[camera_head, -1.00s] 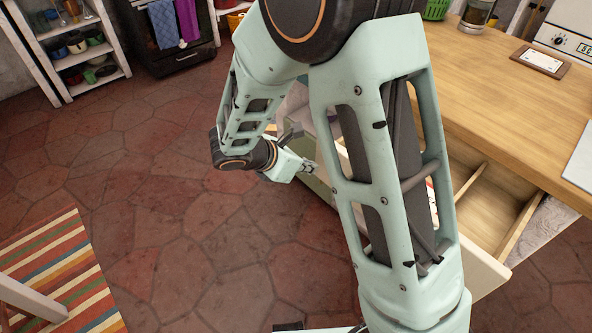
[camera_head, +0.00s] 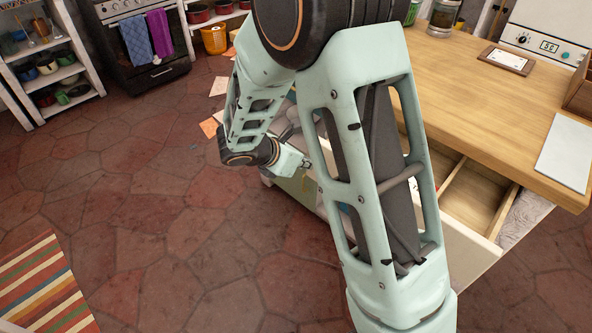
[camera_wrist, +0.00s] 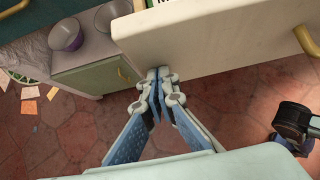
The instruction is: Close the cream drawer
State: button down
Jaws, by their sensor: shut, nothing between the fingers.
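The cream drawer (camera_head: 478,247) stands open below the wooden counter, showing wooden compartments inside. My arm hides much of it in the head view. In the wrist view its cream front (camera_wrist: 215,38) fills the upper right, with a brass handle (camera_wrist: 306,40) at the right. My gripper (camera_wrist: 158,72) is shut and empty, its fingertips by the lower left edge of the cream front. I cannot tell whether they touch it. In the head view my gripper (camera_head: 307,164) is beyond my forearm, at the left end of the drawer front.
A greenish cabinet front (camera_wrist: 90,78) with a brass handle and grey bowls (camera_wrist: 66,34) above it lies left of my gripper. The wooden counter (camera_head: 480,100) holds a white board (camera_head: 566,152). Papers lie on the floor near the stove (camera_head: 148,55).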

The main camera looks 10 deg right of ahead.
jog(key=w+d+p, duration=0.1)
jog(key=w+d, duration=0.3)
jog(key=d, duration=0.2)
jog(key=w+d, duration=0.5)
jog(key=d, duration=0.1)
jog(key=w+d+p, duration=0.1)
jog(key=w+d, duration=0.4)
jog(key=d, duration=0.1)
jog(key=shift+w+d+p, duration=0.25)
jog(key=shift+d+p, duration=0.05)
jog(key=shift+d, duration=0.05)
jog(key=shift+w+d+r, duration=0.1)
jog(key=shift+d, duration=0.05)
jog(key=shift+d+r, duration=0.1)
